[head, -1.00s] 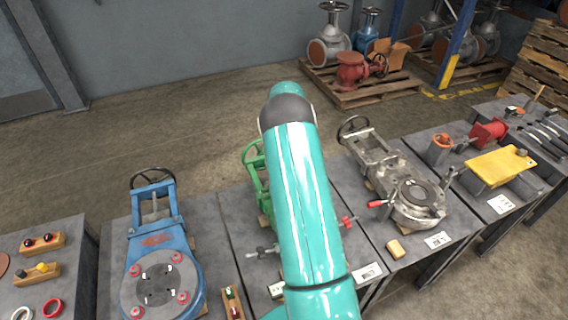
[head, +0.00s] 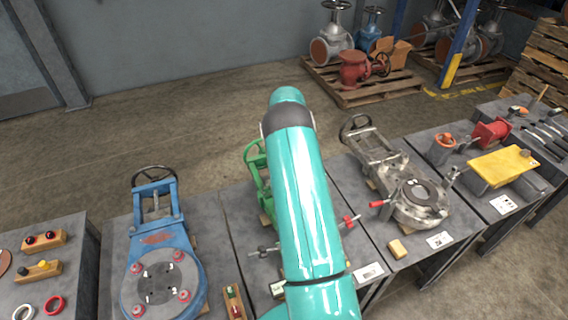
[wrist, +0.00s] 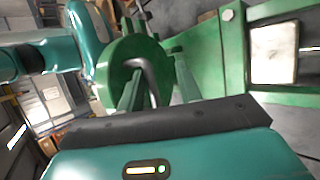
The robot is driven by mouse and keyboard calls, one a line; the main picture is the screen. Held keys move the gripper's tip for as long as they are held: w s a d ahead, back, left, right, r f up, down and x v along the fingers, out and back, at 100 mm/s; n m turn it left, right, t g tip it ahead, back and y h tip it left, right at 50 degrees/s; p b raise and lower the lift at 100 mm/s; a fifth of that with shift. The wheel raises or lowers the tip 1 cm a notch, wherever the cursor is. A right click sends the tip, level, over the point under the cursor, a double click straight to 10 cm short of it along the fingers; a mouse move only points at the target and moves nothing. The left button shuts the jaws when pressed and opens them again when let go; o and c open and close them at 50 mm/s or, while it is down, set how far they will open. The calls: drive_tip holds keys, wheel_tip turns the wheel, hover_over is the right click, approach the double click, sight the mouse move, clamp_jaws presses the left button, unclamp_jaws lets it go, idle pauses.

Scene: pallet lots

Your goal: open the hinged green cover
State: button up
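The green valve (head: 255,165) stands on a grey table at the middle of the head view, mostly hidden behind my teal arm. In the wrist view green metal fills much of the picture: a round green part (wrist: 125,68) with a bent grey bar in front of it, and a flat green frame (wrist: 232,55) at the right. I cannot tell which green part is the hinged cover, or whether it is open. My gripper (wrist: 165,122) shows as a teal housing with a dark edge close to the green parts.
A blue valve (head: 160,245) stands left of the green one and a grey valve (head: 415,195) right of it. Pallets with valves (head: 365,88) stand behind.

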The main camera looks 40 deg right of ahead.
drive_tip(key=shift+w+a+r, duration=0.2)
drive_tip(key=shift+w+a, duration=0.05)
idle(0.7)
drive_tip(key=s+r, duration=0.1)
drive_tip(key=r, duration=0.2)
drive_tip(key=s+a+r, duration=0.1)
drive_tip(key=s+r, duration=0.1)
drive_tip(key=s+a+r, duration=0.1)
drive_tip(key=r, duration=0.2)
drive_tip(key=shift+s+r, duration=0.3)
drive_tip(key=s+a+r, duration=0.4)
drive_tip(key=s, duration=0.4)
drive_tip(key=shift+a, duration=0.3)
drive_tip(key=shift+s, duration=0.1)
